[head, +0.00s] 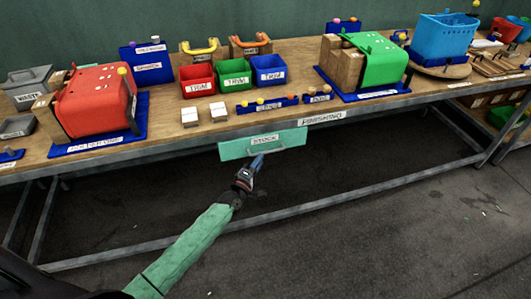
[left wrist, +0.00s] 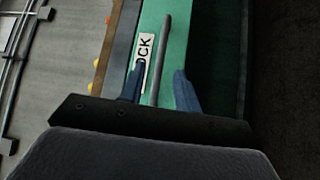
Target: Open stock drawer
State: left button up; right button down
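The teal stock drawer (head: 235,150) hangs under the front edge of the workbench, its front labelled STOCK. Its front also shows in the left wrist view (left wrist: 180,40). A thin grey bar handle (left wrist: 166,40) runs along the drawer front. My left gripper (head: 257,160) is at the drawer front, reaching up from below. In the left wrist view its two blue fingers (left wrist: 159,68) stand apart, one on each side of the handle. Small gaps show beside the bar, so it does not look clamped. My right gripper is not in view.
The workbench (head: 190,140) carries a red press (head: 92,98), a green press (head: 378,62), and red, green and blue trim bins (head: 235,82). A steel rail (head: 330,200) runs low under the bench. The floor in front is clear.

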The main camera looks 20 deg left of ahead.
aim_at(265, 152)
pick_arm(q)
jog(key=shift+p+x, duration=0.45)
jog(key=shift+x, duration=2.35)
grip_shut()
